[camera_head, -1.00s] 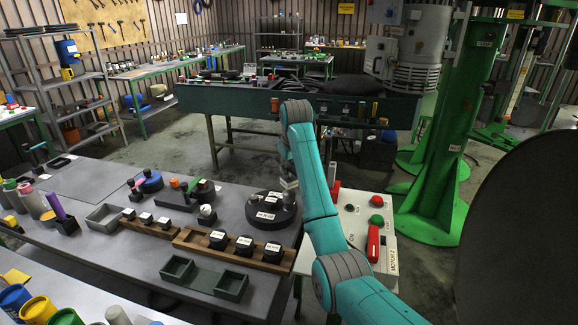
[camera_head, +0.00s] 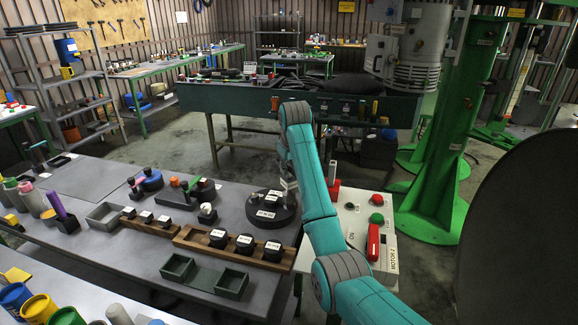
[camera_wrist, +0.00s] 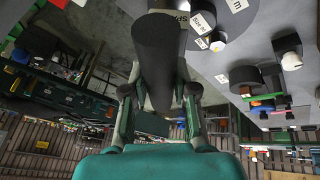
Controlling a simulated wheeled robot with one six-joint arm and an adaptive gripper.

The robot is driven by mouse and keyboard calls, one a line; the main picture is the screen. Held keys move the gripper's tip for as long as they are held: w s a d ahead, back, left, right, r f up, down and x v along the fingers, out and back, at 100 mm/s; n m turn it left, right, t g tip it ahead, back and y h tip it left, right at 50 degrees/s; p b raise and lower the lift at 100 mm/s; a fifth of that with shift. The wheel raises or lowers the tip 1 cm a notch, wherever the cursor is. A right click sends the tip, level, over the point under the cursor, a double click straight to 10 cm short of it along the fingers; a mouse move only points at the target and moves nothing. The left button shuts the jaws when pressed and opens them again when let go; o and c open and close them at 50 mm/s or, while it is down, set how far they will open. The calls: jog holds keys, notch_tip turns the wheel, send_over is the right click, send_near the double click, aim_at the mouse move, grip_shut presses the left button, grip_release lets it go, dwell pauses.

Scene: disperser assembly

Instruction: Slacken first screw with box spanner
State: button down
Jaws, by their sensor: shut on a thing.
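My gripper (camera_wrist: 160,98) is shut on a dark cylindrical tool, the box spanner (camera_wrist: 160,55), which rises between its fingers in the wrist view. A pale label, partly cut off, is beside its upper end. In the head view my gripper (camera_head: 288,188) is small, above the back right part of a black round disc (camera_head: 287,212) that lies on the grey table and bears several white labels. The disc also shows at the top of the wrist view (camera_wrist: 215,18), beside the spanner. I cannot make out a screw, or whether the spanner touches anything.
Wooden rack (camera_head: 190,240) with several black labelled pieces stands in front of the disc. Green-grey trays (camera_head: 206,277) lie nearer the table edge. A control box (camera_head: 355,215) with red and green buttons stands right of my arm. A green column (camera_head: 450,120) rises behind.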

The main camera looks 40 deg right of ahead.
jog(key=shift+f, duration=1.3)
jog(key=shift+n+t+y, duration=0.15)
jog(key=shift+n+y, duration=0.4)
jog(key=shift+n, duration=0.85)
jog(key=shift+n+t+y, duration=0.15)
jog(key=shift+n+y, duration=0.4)
jog(key=shift+n, duration=0.85)
jog(key=shift+n+y, duration=0.55)
jog(key=shift+n, duration=0.85)
jog(key=shift+n+y, duration=0.55)
jog(key=shift+n, duration=0.85)
jog(key=shift+m, duration=0.3)
